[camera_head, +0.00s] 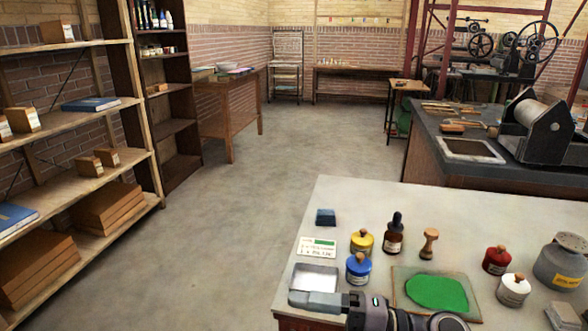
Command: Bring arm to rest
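My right arm comes in at the bottom edge, lying low over the front of the pale worktable (362,212). Its gripper (302,299) points left, just in front of a shallow metal tray (315,277) and overlapping its near edge in the picture. The fingers show edge-on as one grey shape, so I cannot tell whether they are open or shut. I see nothing held in them. I cannot tell whether they touch the tray or table. My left gripper is not in view.
Near the arm are a green ink slab (437,292), blue jar (358,268), yellow jar (362,242), dark bottle (394,234), wooden-handled tool (429,243), red jar (496,260), white jar (513,290) and grey can (563,262). Shelves (80,118) stand left; the floor (260,180) between is clear.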

